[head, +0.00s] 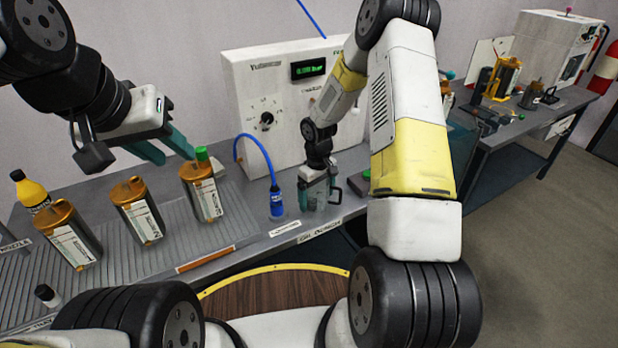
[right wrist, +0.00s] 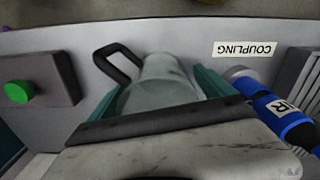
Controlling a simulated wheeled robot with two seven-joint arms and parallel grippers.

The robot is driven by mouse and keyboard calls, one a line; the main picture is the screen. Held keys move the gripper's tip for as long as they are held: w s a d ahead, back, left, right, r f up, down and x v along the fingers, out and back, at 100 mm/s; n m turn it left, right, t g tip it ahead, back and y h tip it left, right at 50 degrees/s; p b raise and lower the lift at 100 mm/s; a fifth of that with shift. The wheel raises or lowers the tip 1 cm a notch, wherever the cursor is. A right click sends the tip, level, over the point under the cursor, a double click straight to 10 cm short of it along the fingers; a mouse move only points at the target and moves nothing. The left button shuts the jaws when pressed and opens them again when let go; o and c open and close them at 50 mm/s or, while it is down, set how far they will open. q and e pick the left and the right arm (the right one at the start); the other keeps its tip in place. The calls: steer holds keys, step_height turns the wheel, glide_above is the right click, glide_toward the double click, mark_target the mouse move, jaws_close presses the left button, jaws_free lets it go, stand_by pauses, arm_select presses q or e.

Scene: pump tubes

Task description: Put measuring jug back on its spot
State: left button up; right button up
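The clear measuring jug (head: 316,193) with a dark handle is at the front edge of the bench, behind the "OIL DOSING" label (head: 320,231). My right gripper (head: 319,180) reaches down over it from above. In the right wrist view the jug (right wrist: 160,82) sits between the teal fingers, which press close on both its sides. The jug looks upright; whether its base touches the bench is hard to tell. My left gripper (head: 166,148) is open and empty, above and left of the green-capped canister (head: 203,190).
A green button box (right wrist: 45,93) is on the jug's other side. Several canisters and a yellow bottle (head: 31,193) stand left. A test machine (head: 270,100) stands behind.

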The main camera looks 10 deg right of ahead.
step_height(320, 180, up, 20)
steer(key=s+m+t, duration=0.1)
steer(key=s, duration=0.2)
steer(key=s+r+m+t+y, duration=0.1)
steer(key=s+r+m+t, duration=0.1)
steer(key=s+r, duration=0.6)
steer(key=s+r+m+t+y, duration=0.1)
steer(key=s+r+m+t, duration=0.1)
steer(key=s+r, duration=0.7)
steer(key=s+t, duration=0.1)
steer(key=s, duration=0.4)
steer(key=shift+a+m, duration=0.2)
steer(key=shift+m, duration=0.1)
steer(key=shift+r, duration=0.1)
